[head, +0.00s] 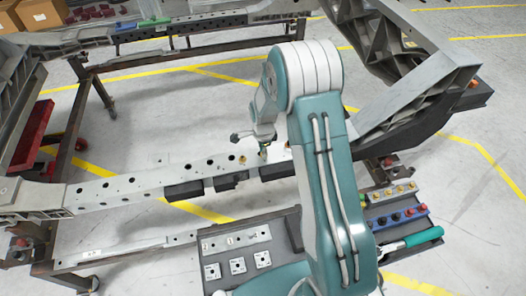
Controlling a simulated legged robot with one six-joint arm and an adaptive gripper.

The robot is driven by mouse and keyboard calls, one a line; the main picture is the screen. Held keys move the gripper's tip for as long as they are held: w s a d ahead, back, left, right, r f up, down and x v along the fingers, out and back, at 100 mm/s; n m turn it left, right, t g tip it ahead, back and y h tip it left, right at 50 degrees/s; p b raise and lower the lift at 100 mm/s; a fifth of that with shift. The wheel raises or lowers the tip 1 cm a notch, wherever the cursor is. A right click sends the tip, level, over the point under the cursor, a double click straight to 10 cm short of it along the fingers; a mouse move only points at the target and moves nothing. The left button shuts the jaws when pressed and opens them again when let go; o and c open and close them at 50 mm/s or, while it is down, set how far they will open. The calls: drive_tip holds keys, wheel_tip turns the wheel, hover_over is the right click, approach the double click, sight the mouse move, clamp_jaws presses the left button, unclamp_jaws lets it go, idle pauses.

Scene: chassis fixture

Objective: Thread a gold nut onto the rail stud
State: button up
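The grey rail (130,187) runs across the middle of the head view, with a row of dark holes along its face. A small gold piece (242,159) sits on the rail's upper part, just left of my gripper; it is too small to tell whether it is a nut or a stud. My gripper (262,152) is over the rail, right beside that gold piece. Its fingers are tiny and partly merge with the rail, so I cannot tell their opening or whether they hold anything. Several gold pieces (393,191) stand in a grey holder at the right.
A blue holder (396,218) with dark and red pieces and a green-handled tool (412,241) lie right of my arm. A panel with white plates (237,265) is at the front. The chassis frame's thick right member (420,95) rises beside my arm.

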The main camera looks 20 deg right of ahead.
clamp_jaws()
drive_tip(key=shift+r, duration=1.25)
